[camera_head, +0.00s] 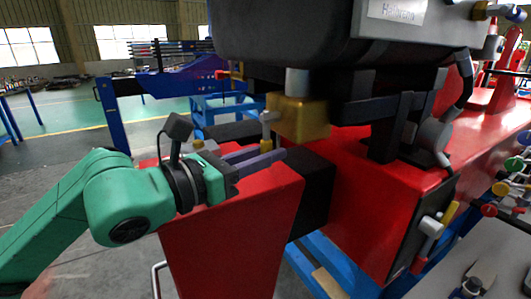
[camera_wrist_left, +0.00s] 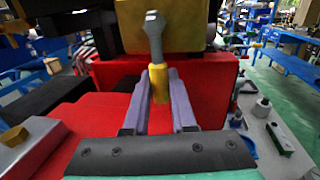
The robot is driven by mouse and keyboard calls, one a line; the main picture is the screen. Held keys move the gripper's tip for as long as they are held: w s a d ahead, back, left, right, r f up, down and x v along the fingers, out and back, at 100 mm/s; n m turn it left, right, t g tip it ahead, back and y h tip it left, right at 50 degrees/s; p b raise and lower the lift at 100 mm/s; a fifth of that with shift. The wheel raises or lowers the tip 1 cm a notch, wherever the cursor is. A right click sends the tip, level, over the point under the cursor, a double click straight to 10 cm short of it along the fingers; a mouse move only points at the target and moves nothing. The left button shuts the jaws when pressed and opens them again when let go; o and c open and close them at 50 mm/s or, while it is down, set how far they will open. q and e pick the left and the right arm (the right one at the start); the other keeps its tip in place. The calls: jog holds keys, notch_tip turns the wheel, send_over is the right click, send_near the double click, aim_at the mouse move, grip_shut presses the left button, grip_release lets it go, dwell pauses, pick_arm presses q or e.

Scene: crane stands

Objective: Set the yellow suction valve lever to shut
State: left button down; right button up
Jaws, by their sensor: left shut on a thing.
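My left gripper (camera_head: 270,155) reaches in from the left over a red block. In the left wrist view its two purple fingers (camera_wrist_left: 163,80) are shut on a yellow lever (camera_wrist_left: 160,88), gripping its yellow part. A grey rod with a rounded head (camera_wrist_left: 154,22) rises from it. In the head view the grey rod (camera_head: 267,125) shows upright just beyond the fingertips, and the fingers hide most of the yellow part. Another yellow handle (camera_head: 449,214) with a grey fitting sits on the red housing's right face, apart from my gripper. My right gripper is not in view.
A yellow block (camera_head: 298,118) hangs close above the fingertips, under a large dark machine body (camera_head: 290,35). A red block (camera_head: 235,235) lies below the gripper. A grey table (camera_head: 480,255) with tools is at the lower right. Open floor is at the left.

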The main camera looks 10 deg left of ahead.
pick_arm(q)
jog(key=m+b, duration=0.1)
jog(key=w+m+b, duration=0.1)
jog(key=b, duration=0.1)
jog(key=a+m+b, duration=0.1)
jog(key=shift+w+f+t+h+b, duration=0.1)
jog(key=shift+w+t+h+b, duration=0.15)
jog(key=shift+t+h+b, duration=0.1)
jog(key=shift+w+a+r+m, duration=0.2)
jog(key=shift+r+m, duration=0.1)
jog(key=shift+m, duration=0.3)
jog(key=shift+r, duration=0.1)
jog(key=c, duration=0.7)
grip_release()
jog(key=shift+c, duration=0.2)
jog(key=shift+w+d, duration=0.1)
jog(key=shift+d, duration=0.1)
jog(key=shift+a, duration=0.1)
